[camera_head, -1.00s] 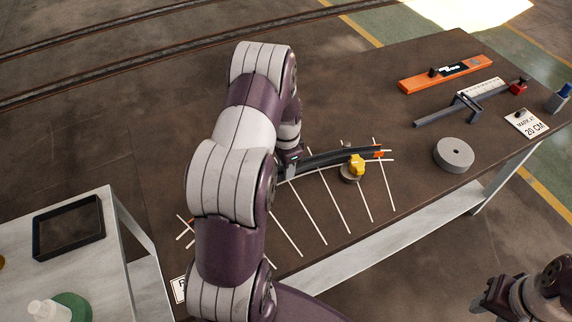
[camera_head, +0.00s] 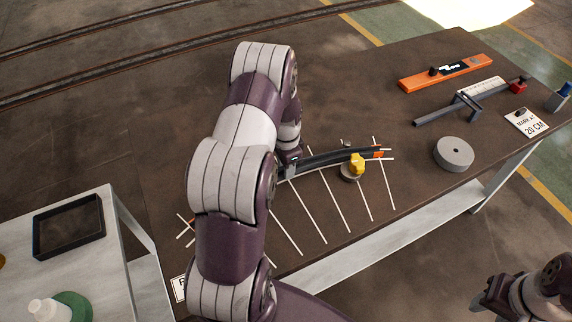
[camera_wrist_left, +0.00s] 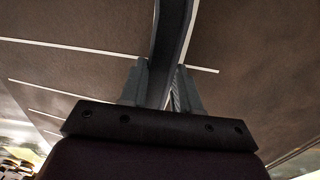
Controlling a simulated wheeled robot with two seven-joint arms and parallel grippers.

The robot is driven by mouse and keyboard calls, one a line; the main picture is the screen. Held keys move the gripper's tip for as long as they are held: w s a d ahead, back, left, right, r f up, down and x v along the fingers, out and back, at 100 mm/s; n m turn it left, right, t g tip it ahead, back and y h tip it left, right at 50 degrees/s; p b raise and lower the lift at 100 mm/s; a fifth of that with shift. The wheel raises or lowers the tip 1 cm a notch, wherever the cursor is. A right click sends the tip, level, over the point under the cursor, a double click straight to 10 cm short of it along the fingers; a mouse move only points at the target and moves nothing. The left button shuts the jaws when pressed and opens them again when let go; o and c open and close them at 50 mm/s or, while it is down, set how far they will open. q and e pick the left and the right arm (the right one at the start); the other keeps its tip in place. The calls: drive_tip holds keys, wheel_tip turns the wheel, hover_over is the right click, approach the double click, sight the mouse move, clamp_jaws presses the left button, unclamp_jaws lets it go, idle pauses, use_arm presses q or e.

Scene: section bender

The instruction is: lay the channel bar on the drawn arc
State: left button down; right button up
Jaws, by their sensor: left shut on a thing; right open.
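The channel bar (camera_head: 335,157) is a dark, curved bar. It lies along or just over the white drawn arc (camera_head: 386,159), near its right end; I cannot tell if it touches the table. My left gripper (camera_head: 289,166) is shut on it, partly hidden behind my arm. In the left wrist view the bar (camera_wrist_left: 171,35) passes between the fingers (camera_wrist_left: 160,88). My arm hides the bar's left part and the middle of the arc. An orange mark (camera_head: 378,154) shows at the bar's right end. My right gripper (camera_head: 489,300) is open and empty, off the table at lower right.
A yellow-topped round piece (camera_head: 356,166) stands by the bar's near side. A side table (camera_head: 100,285) stands at left.

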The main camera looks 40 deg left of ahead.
use_arm(q)
drive_tip(key=shift+f, duration=0.1)
idle(0.3)
drive_tip(key=shift+f, duration=0.2)
drive_tip(key=shift+f, duration=0.25)
idle(0.4)
drive_tip(key=c, duration=0.7)
unclamp_jaws()
drive_tip(key=shift+c, duration=0.2)
wheel_tip(320, 180, up, 13)
drive_tip(key=b, duration=0.1)
drive_tip(key=shift+f, duration=0.15)
